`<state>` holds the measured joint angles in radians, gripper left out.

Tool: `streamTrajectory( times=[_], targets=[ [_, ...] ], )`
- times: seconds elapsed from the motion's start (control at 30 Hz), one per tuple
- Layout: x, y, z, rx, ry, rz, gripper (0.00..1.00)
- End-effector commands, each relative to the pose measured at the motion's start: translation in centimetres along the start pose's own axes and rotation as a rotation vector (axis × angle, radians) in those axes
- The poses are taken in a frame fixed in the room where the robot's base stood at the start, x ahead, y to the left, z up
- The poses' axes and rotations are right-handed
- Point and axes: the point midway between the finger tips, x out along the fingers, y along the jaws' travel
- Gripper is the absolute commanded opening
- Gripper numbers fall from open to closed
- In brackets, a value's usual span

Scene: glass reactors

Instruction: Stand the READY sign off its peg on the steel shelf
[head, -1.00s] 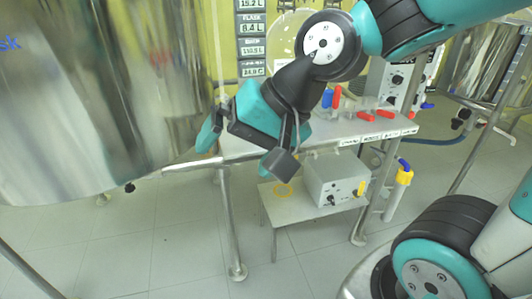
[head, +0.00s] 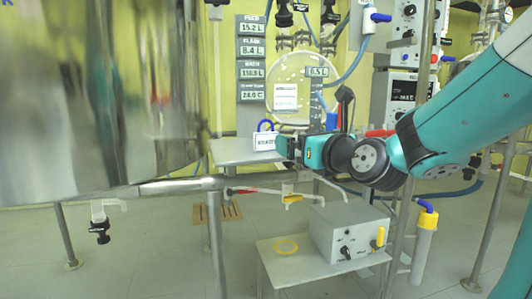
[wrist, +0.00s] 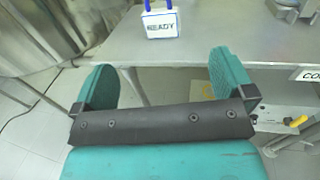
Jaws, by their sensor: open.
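The READY sign (wrist: 161,25) is a small white block with dark lettering and a blue loop handle. In the wrist view it is upright at the top centre, apparently on the steel shelf (wrist: 205,45), a little back from its front edge. The sign (head: 265,142) also shows in the head view, just left of my gripper (head: 283,147). My gripper (wrist: 162,82) is open and empty, its two teal fingers spread wide and apart from the sign. I cannot make out a peg.
Metal fittings (wrist: 293,8) stand on the shelf at the right. A grey control box (head: 350,235) sits on a low table (head: 290,262) below. The large steel vessel (head: 95,110) fills the left. The shelf around the sign looks clear.

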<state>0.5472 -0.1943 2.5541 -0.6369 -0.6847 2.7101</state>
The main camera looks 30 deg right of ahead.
Motion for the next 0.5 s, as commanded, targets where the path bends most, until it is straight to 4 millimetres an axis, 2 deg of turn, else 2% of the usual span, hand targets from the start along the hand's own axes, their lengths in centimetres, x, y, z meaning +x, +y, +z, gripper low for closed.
streamTrajectory(
  times=[0.17,0.5],
  targets=[
    [2.3,0.2,0.6,0.002,0.010,0.005,1.00],
    [4.7,0.1,0.6,0.001,0.011,0.002,1.00]
  ],
)
